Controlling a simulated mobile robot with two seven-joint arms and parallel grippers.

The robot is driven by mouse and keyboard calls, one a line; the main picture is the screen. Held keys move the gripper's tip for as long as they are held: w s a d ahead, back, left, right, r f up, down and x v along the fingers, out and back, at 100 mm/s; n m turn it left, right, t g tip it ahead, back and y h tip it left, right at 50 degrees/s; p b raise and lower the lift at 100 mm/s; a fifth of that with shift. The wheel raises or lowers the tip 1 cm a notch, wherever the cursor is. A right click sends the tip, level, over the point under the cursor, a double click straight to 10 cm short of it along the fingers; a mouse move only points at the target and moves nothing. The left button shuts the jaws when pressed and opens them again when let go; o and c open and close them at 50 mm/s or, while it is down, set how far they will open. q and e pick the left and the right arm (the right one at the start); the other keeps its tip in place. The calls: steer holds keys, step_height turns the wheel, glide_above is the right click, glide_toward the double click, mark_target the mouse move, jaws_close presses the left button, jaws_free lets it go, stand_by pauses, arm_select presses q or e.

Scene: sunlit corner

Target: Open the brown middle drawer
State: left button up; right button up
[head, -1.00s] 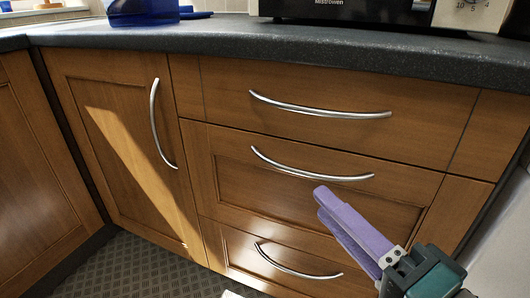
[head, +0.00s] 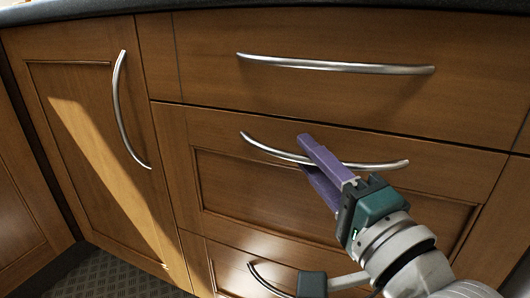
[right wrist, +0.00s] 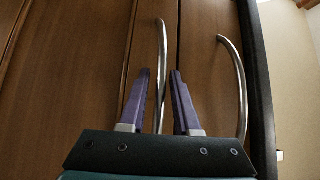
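The brown middle drawer (head: 255,195) is shut, flush with the cabinet front. Its curved silver handle (head: 265,147) runs across its upper part in the head view. My right gripper (head: 304,154), with purple fingers, is at the middle of this handle and hides part of it. In the right wrist view the gripper (right wrist: 160,74) is open, and the handle (right wrist: 161,50) lines up between the two fingers. I cannot tell whether either finger touches the handle. My left gripper is not in view.
The top drawer (head: 350,105) with its own handle (head: 335,66) is above, under the dark countertop (head: 270,5). A lower drawer handle (head: 262,280) shows below. A cabinet door (head: 85,130) with a vertical handle (head: 119,110) is to the left.

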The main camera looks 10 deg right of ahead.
steer(key=shift+w+a, duration=0.1)
steer(key=shift+w, duration=0.3)
jaws_close()
stand_by(1.2)
